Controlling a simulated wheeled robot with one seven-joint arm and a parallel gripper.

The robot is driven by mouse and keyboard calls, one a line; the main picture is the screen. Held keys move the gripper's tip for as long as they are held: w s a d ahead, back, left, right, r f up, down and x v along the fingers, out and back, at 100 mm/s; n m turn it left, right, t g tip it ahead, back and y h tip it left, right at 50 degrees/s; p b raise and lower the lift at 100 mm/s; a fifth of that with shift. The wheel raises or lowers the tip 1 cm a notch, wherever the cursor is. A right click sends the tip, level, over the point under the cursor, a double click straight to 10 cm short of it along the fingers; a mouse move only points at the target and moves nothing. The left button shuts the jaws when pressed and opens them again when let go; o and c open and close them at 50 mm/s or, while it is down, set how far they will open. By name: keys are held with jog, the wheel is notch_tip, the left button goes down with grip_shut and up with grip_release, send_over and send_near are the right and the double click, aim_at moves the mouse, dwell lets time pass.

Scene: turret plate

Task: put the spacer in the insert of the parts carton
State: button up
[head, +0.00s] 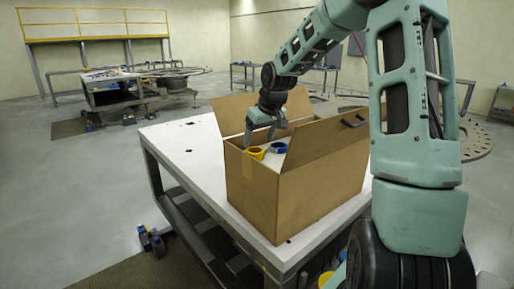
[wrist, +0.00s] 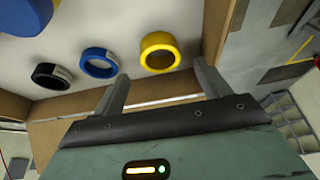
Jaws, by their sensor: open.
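The open-topped brown parts carton (head: 252,201) stands on the white table. Its pale insert (wrist: 110,32) carries several rings. A yellow ring (wrist: 160,38) lies between and just beyond my fingertips in the wrist view; a yellow ring (head: 256,151) also shows in the head view. A blue ring (wrist: 84,63) and a black ring (wrist: 39,77) lie to its left, with part of a larger blue piece (wrist: 25,15). I cannot tell which ring is the spacer. My gripper (head: 259,141) is open and empty, pointing down at the carton opening; both fingers (wrist: 161,70) show apart.
The carton's flaps (head: 325,138) stand open around the opening, and its walls rise close to my gripper. Small blue and dark items (head: 152,242) are on the floor beside the table.

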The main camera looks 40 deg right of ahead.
jog(key=v, duration=0.7)
jog(key=s+a+f+n+g+y, duration=0.1)
jog(key=s+a+f+n, duration=0.1)
jog(key=a, duration=0.7)
jog(key=s+a+f+n+g, duration=0.1)
jog(key=s+a+f, duration=0.15)
jog(key=a, duration=0.75)
jog(key=s+a+f+n+y, duration=0.1)
jog(key=s+a+f+n, duration=0.1)
jog(key=a, duration=0.7)
jog(key=s+a+f+n+g, duration=0.1)
jog(key=s+a, duration=0.4)
jog(key=s, duration=0.5)
jog(key=s+a+f+n+g, duration=0.1)
jog(key=s+a+f+n, duration=0.2)
jog(key=s+a, duration=0.3)
jog(key=s+f, duration=0.1)
jog(key=s, duration=0.4)
jog(key=shift+a+f+g+h+b, duration=0.2)
jog(key=shift+g+h+b, duration=0.1)
jog(key=shift+h+b, duration=0.1)
jog(key=shift+s, duration=0.15)
